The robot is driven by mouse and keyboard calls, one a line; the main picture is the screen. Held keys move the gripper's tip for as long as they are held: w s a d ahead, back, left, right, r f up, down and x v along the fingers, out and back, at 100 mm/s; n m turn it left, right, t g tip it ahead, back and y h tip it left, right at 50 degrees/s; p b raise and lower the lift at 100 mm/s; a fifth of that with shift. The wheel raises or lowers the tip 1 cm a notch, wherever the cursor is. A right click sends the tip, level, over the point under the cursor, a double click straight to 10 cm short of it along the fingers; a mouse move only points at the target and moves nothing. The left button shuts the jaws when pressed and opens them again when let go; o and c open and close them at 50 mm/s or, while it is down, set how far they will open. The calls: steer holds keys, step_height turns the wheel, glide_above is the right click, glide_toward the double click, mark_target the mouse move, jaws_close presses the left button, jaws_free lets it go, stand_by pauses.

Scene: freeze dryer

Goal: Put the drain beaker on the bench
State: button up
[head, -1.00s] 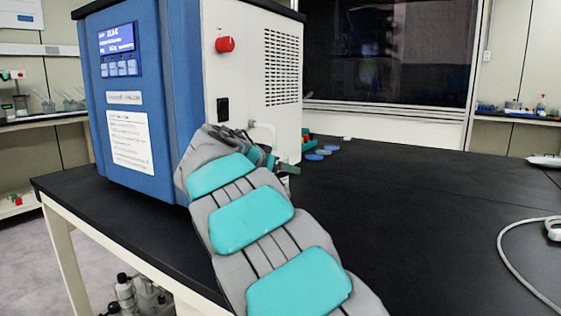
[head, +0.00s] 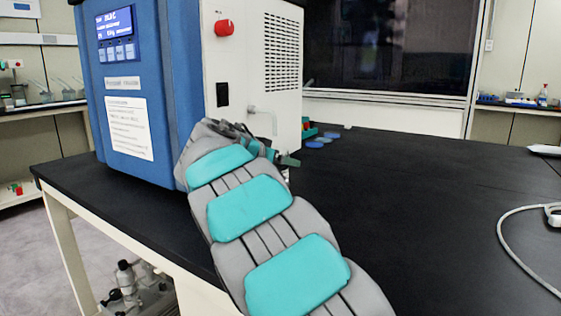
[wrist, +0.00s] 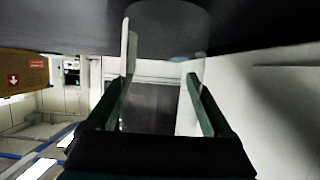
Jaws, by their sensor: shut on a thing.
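My gripper (head: 284,160) is beside the right side of the freeze dryer, low over the black bench (head: 400,210); my forearm hides most of it in the head view. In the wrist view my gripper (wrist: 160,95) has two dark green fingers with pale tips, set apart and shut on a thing. A faint grey rounded shape (wrist: 168,30) shows at the fingertips, and I take it for the drain beaker. Its outline is blurred, and I cannot tell whether it touches the bench. The beaker does not show clearly in the head view.
The blue and white freeze dryer (head: 150,95) stands on the bench's left part. A thin pale drain pipe (head: 265,112) sticks out of its side. Blue discs (head: 316,142) and a small green and red rack (head: 308,130) lie behind. A white cable (head: 510,240) lies right; the bench's middle is clear.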

steer(key=shift+f+b, duration=0.35)
steer(key=shift+f, duration=0.05)
steer(key=o, duration=1.3)
steer(key=shift+o, duration=0.2)
steer(key=shift+r, duration=0.15)
